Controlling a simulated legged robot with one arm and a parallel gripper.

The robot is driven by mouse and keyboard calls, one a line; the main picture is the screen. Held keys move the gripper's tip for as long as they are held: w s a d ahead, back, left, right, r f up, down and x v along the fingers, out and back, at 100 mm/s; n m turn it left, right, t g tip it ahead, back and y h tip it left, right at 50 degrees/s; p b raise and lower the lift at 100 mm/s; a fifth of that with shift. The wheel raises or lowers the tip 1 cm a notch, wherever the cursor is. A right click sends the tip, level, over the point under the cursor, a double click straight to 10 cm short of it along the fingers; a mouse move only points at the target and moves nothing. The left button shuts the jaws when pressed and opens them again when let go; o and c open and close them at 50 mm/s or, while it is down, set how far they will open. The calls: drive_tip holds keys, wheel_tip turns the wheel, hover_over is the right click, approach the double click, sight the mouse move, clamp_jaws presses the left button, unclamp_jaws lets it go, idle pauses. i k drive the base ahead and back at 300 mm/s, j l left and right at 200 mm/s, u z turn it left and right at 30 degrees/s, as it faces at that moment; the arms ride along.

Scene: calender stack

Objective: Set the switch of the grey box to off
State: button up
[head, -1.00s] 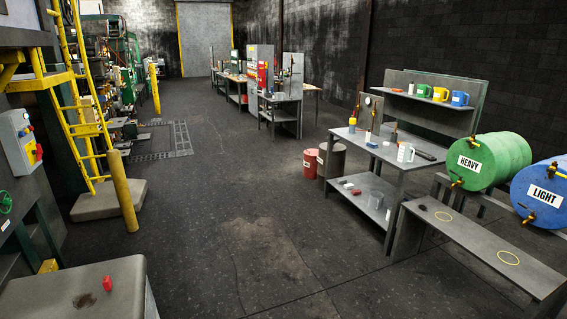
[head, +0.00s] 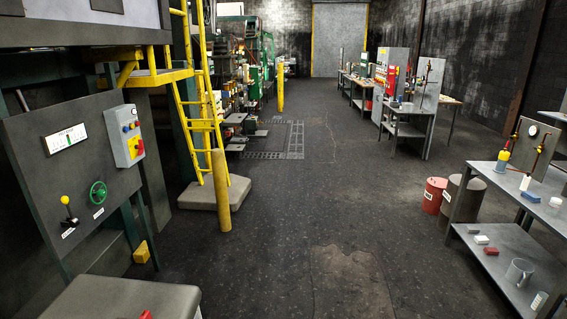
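The grey box (head: 119,143) is mounted on a dark upright panel at the left of the head view. Small blue and red buttons show on its upper part. Below them is a red switch (head: 136,147) on a yellow plate. The switch's position is too small to tell. My gripper is not in view.
The dark panel (head: 85,110) also carries a gauge (head: 66,139), a yellow-knobbed lever (head: 66,210) and a green handwheel (head: 97,193). A grey block (head: 100,295) stands in front of it at the lower left. A yellow post (head: 220,190) and ladder stand right of it. The middle floor is clear.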

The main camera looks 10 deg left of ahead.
sight(141, 150)
drive_tip(key=i+u, duration=0.25)
drive_tip(key=i, duration=1.55)
drive_tip(key=i+u, duration=0.25)
drive_tip(key=i, duration=0.2)
drive_tip(key=i+u, duration=0.25)
drive_tip(key=i, duration=0.25)
drive_tip(key=i+l+u, duration=0.2)
drive_tip(key=i, duration=0.25)
drive_tip(key=i+l+u, duration=0.25)
drive_tip(key=i, duration=0.2)
drive_tip(key=i+u, duration=0.35)
drive_tip(key=i, duration=0.35)
